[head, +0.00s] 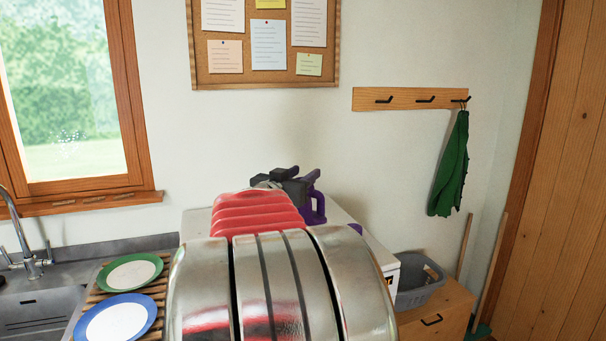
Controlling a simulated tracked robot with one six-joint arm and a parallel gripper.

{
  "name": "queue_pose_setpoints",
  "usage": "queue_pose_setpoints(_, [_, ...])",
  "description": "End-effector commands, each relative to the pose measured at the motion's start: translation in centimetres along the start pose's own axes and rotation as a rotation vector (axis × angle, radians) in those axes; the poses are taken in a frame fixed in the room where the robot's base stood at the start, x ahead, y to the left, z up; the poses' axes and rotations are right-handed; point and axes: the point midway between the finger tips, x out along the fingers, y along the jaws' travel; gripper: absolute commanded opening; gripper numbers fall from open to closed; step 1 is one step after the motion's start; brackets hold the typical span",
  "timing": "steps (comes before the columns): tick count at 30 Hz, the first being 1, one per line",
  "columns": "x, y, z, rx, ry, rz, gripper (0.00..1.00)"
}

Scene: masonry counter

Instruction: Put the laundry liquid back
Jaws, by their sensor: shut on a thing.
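The laundry liquid is a purple jug with a handle (318,213), partly hidden behind my arm in the head view. My gripper (297,184), dark grey, is at the jug's upper part and shut on it. My arm covers most of the jug's body and its base, so I cannot tell whether it touches the white surface (194,224) around it. A small purple patch (355,228) shows to the right of the jug; I cannot tell what it belongs to.
At left are a sink (40,312) with a tap and a slatted rack holding a green-rimmed plate (130,272) and a blue-rimmed plate (117,320). At right, a grey basket (418,285) stands on a wooden cabinet (440,312). A green cloth (450,165) hangs from wall hooks.

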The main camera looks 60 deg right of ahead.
Motion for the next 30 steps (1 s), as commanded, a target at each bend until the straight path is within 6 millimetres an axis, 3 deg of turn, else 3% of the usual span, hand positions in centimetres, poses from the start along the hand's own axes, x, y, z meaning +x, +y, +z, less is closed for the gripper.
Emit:
queue_pose_setpoints(11, [0.0,0.0,3.0,0.002,0.006,0.000,0.00])
queue_pose_setpoints(24, [-0.1,-0.1,3.3,0.002,0.007,-0.001,0.00])
queue_pose_setpoints(25, [0.0,-0.1,3.8,-0.001,-0.001,-0.002,0.40])
queue_pose_setpoints(30, [0.0,-0.1,3.8,-0.001,-0.001,-0.002,0.52])
